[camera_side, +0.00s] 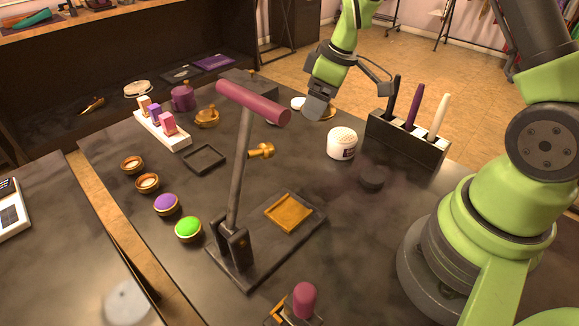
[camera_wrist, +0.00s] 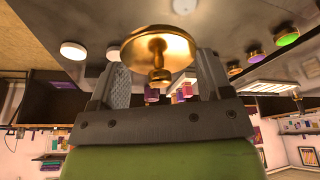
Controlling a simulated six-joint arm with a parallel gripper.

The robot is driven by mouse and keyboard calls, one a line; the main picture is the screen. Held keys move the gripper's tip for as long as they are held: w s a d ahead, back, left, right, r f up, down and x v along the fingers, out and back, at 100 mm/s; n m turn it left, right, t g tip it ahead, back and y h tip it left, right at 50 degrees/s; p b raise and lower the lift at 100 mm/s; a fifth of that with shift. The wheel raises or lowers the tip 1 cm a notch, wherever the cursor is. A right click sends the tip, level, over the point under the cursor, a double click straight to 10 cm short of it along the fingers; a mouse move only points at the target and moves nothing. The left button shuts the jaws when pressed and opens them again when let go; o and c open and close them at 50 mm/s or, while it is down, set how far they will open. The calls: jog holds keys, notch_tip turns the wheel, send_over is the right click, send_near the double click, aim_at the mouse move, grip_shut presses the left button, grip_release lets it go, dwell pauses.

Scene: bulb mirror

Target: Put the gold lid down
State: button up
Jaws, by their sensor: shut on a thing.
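The gold lid (camera_wrist: 157,53) is a round disc with a small knob, seen large in the wrist view. My gripper (camera_wrist: 162,72) is shut on it, with a grey finger on each side. In the side view my gripper (camera_side: 317,106) is at the back of the dark table, and a little of the gold lid (camera_side: 329,114) shows beside it. The gripper hides most of the lid there. I cannot tell whether the lid touches the table.
A white disc (camera_side: 298,103) lies just left of my gripper. A white tub (camera_side: 342,143) and a rack (camera_side: 406,137) with upright tools stand to the right. A gold pot (camera_side: 207,118) and purple pot (camera_side: 183,99) stand left. A pink-topped stand (camera_side: 243,165) rises in front.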

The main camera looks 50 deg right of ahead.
aim_at(284, 171)
jog(key=w+a+f+n+g+y, duration=0.2)
jog(key=a+n, duration=0.5)
jog(key=n, duration=0.1)
jog(key=shift+n, duration=0.3)
notch_tip(284, 171, down, 10)
jog(key=shift+d+f, duration=0.1)
jog(key=shift+d, duration=0.05)
jog(key=o, duration=0.9)
